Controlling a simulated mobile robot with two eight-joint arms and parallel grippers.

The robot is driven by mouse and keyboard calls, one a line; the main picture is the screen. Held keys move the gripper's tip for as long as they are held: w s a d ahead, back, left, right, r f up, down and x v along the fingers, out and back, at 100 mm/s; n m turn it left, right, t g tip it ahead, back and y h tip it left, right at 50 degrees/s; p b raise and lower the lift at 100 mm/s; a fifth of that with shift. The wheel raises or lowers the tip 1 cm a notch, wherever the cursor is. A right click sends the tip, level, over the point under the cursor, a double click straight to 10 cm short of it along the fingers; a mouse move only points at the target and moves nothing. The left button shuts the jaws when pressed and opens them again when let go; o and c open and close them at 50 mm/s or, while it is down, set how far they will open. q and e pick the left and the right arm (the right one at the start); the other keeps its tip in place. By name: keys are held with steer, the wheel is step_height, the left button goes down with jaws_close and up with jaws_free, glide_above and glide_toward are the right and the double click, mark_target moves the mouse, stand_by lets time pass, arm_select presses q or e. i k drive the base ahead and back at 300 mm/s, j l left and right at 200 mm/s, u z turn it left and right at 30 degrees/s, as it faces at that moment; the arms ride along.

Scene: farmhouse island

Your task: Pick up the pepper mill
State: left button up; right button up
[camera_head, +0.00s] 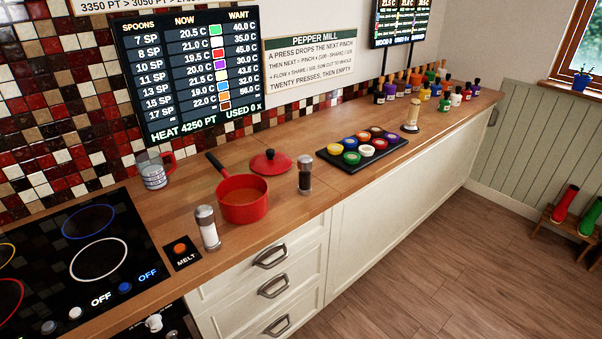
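A similar upright mill with pale contents (208,228) stands left of the saucepan, near the front edge. Neither of my grippers is in view.
A red lid (271,162) lies behind the saucepan, whose dark handle points back left. A measuring jug (153,170), a melt button (181,252) and a hob (75,255) are left.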

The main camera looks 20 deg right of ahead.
mark_target(305, 178)
steer(key=i+l+z, duration=0.3)
steer(key=i, duration=0.4)
steer(key=i+l+z, duration=0.1)
steer(key=i+l, duration=0.15)
steer(key=i, duration=0.15)
